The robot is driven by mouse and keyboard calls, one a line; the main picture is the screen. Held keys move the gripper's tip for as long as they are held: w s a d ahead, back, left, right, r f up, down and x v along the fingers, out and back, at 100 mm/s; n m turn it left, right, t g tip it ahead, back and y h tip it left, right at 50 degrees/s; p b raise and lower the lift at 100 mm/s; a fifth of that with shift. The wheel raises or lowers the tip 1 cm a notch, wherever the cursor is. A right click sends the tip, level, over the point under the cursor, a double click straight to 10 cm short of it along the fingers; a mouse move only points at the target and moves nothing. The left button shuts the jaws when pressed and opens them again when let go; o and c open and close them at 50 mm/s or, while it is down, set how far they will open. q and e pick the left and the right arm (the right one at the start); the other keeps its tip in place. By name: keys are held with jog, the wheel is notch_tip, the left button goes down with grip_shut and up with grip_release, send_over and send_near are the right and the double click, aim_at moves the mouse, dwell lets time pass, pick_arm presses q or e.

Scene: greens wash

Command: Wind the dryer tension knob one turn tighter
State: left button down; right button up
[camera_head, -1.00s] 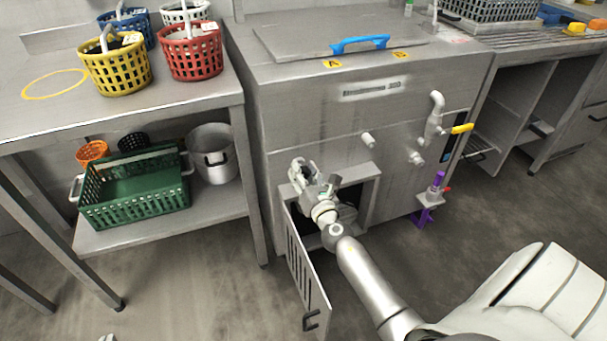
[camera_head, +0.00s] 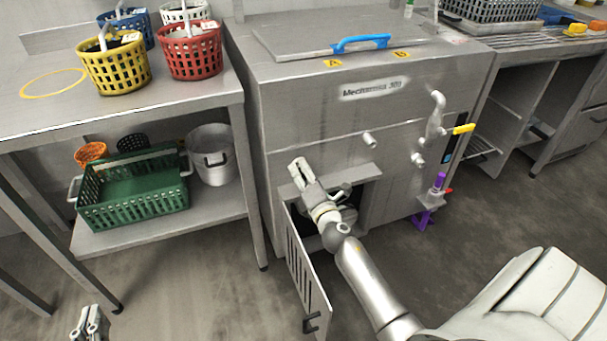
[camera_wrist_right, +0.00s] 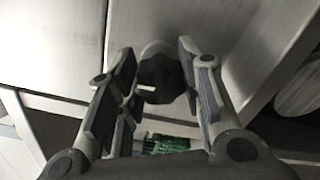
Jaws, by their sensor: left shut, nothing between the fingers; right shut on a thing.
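The tension knob (camera_wrist_right: 160,80) is a dark, lobed knob between the fingers in the right wrist view, with a pale round part behind it. In the head view the gripper hides it. My right gripper (camera_head: 298,170) is at the front of the steel dryer (camera_head: 325,120), at the upper left of its low opening. It is shut on the knob, one finger on each side in the right wrist view (camera_wrist_right: 157,72). My left gripper (camera_head: 91,316) is at the bottom left of the head view, shut and empty, away from the dryer.
A slotted door (camera_head: 306,265) hangs open below my right gripper. Pipe stubs, a yellow-handled lever (camera_head: 463,129) and a purple fitting (camera_head: 438,182) stick out to the right. A shelf at left holds a green crate (camera_head: 135,205) and a pot (camera_head: 212,160).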

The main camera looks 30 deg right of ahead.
dwell(0.4)
jog(key=o, duration=1)
jog(key=shift+o, duration=0.2)
jog(key=shift+s, duration=0.1)
jog(key=v, duration=1.2)
